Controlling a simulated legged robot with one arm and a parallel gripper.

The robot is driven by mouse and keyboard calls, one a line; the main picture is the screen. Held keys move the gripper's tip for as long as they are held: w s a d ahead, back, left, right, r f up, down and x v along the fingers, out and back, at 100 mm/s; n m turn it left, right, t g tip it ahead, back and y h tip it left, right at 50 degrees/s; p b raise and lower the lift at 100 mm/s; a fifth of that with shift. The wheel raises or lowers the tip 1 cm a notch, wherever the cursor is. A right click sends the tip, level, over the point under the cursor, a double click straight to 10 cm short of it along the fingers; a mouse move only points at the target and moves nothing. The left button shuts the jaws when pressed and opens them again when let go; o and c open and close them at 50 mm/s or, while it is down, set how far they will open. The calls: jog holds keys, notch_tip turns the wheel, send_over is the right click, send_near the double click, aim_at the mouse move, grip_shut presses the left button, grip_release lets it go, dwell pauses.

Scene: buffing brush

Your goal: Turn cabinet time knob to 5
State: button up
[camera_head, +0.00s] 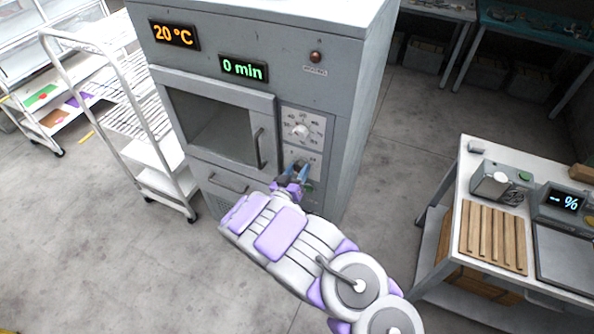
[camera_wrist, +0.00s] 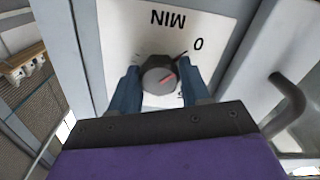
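The grey cabinet (camera_head: 345,110) shows 0 min on its green time display (camera_head: 243,68). Its time knob (camera_wrist: 160,76) is round and grey with a red mark, on a white plate (camera_wrist: 120,30) reading MIN and 0, upside down in the wrist view. In the head view my gripper (camera_head: 298,170) is at the lower dial plate and largely hides this knob. In the wrist view the blue fingers of my gripper (camera_wrist: 160,84) stand apart, one on each side of the knob. Contact with the knob cannot be made out.
An upper temperature knob (camera_head: 300,131) sits just above, with a 20 °C display (camera_head: 174,35). The cabinet door handle (camera_head: 260,148) juts out close to my gripper. A white rack trolley (camera_head: 150,130) stands left, a worktable (camera_head: 455,210) right. Floor between is clear.

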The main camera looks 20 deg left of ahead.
jog(key=c, duration=0.6)
jog(key=shift+m+p, duration=0.3)
jog(key=m+p, duration=0.2)
jog(key=m, duration=0.1)
jog(key=shift+a+r+m+p, duration=0.1)
jog(key=shift+r+m+p, duration=0.1)
jog(key=shift+m+p, duration=0.15)
jog(key=m+p, duration=0.3)
jog(key=shift+m, duration=0.25)
jog(key=shift+m+p, duration=0.85)
jog(key=shift+m, duration=0.05)
jog(key=m+p, duration=0.4)
jog(key=p, duration=0.1)
jog(key=shift+m, duration=0.3)
jog(key=m+p, duration=0.3)
jog(key=p, duration=0.1)
jog(key=shift+f+m+p, duration=0.15)
jog(key=shift+m+p, duration=0.15)
jog(key=shift+p, duration=0.1)
jog(key=shift+f, duration=0.1)
